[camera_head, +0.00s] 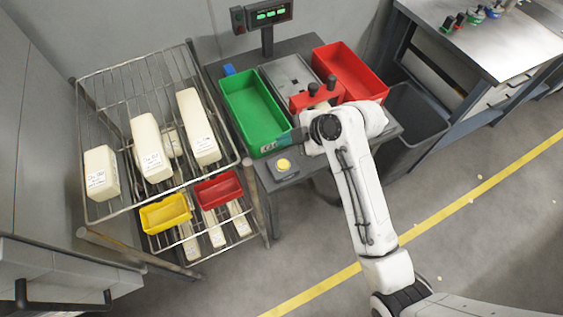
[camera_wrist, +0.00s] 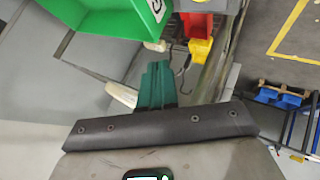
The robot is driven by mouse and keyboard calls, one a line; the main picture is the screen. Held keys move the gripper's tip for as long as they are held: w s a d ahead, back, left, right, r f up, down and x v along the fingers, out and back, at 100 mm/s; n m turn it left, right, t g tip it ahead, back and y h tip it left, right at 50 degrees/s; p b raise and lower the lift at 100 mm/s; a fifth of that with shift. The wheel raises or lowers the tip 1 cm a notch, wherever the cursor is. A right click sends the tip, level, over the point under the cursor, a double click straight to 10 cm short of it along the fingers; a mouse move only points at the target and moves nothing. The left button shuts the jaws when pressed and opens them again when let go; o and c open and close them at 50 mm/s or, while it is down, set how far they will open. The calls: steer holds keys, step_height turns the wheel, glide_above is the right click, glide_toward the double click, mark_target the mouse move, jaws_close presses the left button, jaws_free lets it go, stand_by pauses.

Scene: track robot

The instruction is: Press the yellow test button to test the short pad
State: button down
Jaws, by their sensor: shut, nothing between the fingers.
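The yellow test button (camera_head: 284,165) is a round button on a small grey box at the front left corner of the dark table (camera_head: 262,177). I do not make it out in the wrist view. My gripper shows in the wrist view as teal fingers (camera_wrist: 157,64) held together, with nothing between them. In the head view my white arm reaches over the table's front edge, and the dark gripper body points left along the green bin's front, just behind and right of the button. The fingertips are hard to make out there. I cannot identify the short pad.
A green bin (camera_head: 254,112) and a red bin (camera_head: 350,72) stand on the table, with a red fixture with black knobs (camera_head: 315,94) between. A display (camera_head: 268,14) stands behind. A wire rack (camera_head: 143,68) holding white blocks stands left, with yellow (camera_head: 166,214) and red (camera_head: 219,189) bins lower down.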

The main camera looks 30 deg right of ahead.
mark_target(286, 165)
steer(key=shift+f, duration=0.1)
step_height(286, 165, down, 9)
steer(key=b, duration=0.7)
stand_by(1.9)
steer(key=shift+f, duration=0.25)
steer(key=shift+f+b, duration=0.4)
steer(key=shift+b, duration=0.15)
stand_by(0.8)
steer(key=shift+r, duration=0.1)
steer(key=shift+r+p, duration=0.7)
steer(key=shift+r, duration=0.05)
